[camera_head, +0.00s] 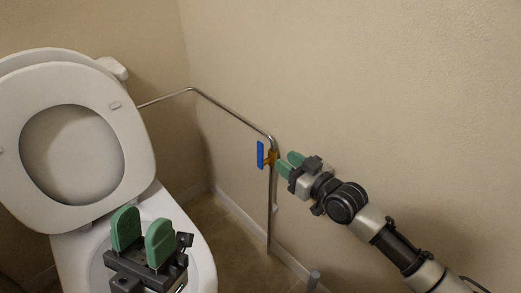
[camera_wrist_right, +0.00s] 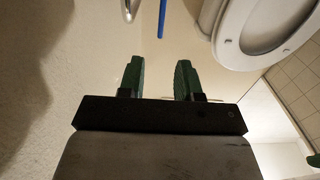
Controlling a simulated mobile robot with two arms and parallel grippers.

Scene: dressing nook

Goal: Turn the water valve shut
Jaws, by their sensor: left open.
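The water valve has a blue lever handle (camera_head: 260,155) and a brass-coloured body (camera_head: 271,158) on a thin metal pipe beside the wall. The handle stands roughly upright in the head view. My right gripper (camera_head: 289,163) is open and empty, just right of the valve with its green fingers pointing at it. In the right wrist view the blue handle (camera_wrist_right: 162,18) lies beyond the gap between the fingertips (camera_wrist_right: 160,70), apart from them. My left gripper (camera_head: 141,229) is open and empty in front of the toilet bowl, low in the head view.
A white toilet (camera_head: 190,235) with its seat (camera_head: 135,150) raised stands at the left. The metal pipe (camera_head: 235,114) runs along the wall, bends at the valve and drops towards the floor. The wall at the right is bare.

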